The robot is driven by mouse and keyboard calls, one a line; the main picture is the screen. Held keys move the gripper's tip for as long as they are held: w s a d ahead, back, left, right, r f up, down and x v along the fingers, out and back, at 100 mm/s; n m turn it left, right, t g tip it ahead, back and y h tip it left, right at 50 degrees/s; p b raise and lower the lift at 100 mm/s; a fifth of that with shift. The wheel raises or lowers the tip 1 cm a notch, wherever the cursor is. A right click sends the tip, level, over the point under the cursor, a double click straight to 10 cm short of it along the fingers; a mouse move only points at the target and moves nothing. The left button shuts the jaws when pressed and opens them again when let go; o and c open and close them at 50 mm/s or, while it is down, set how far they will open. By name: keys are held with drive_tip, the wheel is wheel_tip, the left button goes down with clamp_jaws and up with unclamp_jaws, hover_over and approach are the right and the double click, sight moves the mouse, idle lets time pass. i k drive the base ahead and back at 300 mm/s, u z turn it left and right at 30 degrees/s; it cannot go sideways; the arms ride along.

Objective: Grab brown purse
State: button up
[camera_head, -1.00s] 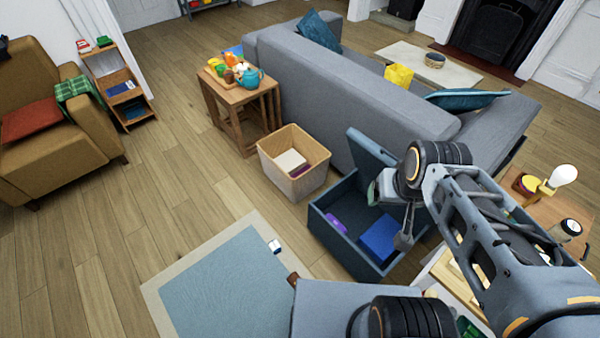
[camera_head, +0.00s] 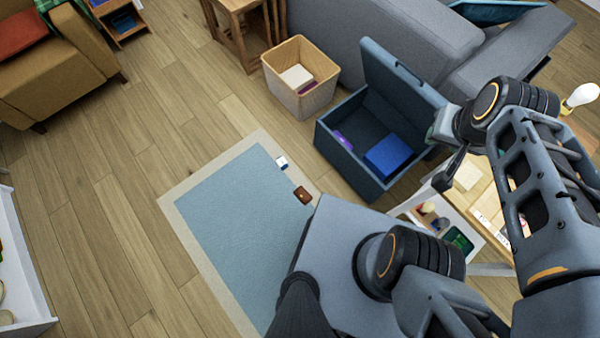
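A small brown purse (camera_head: 303,195) lies on the right border of the blue rug (camera_head: 235,215), close to my own base. A small white and blue item (camera_head: 282,162) lies just beyond it on the same border. My gripper (camera_head: 447,180) hangs at the right, in front of the open storage box, well apart from the purse. Its fingers are small and seen edge-on, so I cannot tell whether they are open or shut.
An open dark blue storage box (camera_head: 345,180) holds a blue item and a purple item. A wooden bin (camera_head: 325,95) stands behind it. A low table (camera_head: 490,215) with small objects is at the right. The wood floor (camera_head: 130,200) left of the rug is clear.

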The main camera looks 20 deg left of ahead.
sight(304, 196)
drive_tip(key=k, duration=0.55)
drive_tip(key=u, duration=1.3)
drive_tip(key=k, duration=0.85)
drive_tip(key=u, duration=1.25)
drive_tip(key=i, duration=2.2)
drive_tip(key=z, duration=0.75)
drive_tip(key=i, duration=1.1)
drive_tip(key=z, duration=1.75)
drive_tip(key=i, duration=0.65)
drive_tip(key=z, duration=0.4)
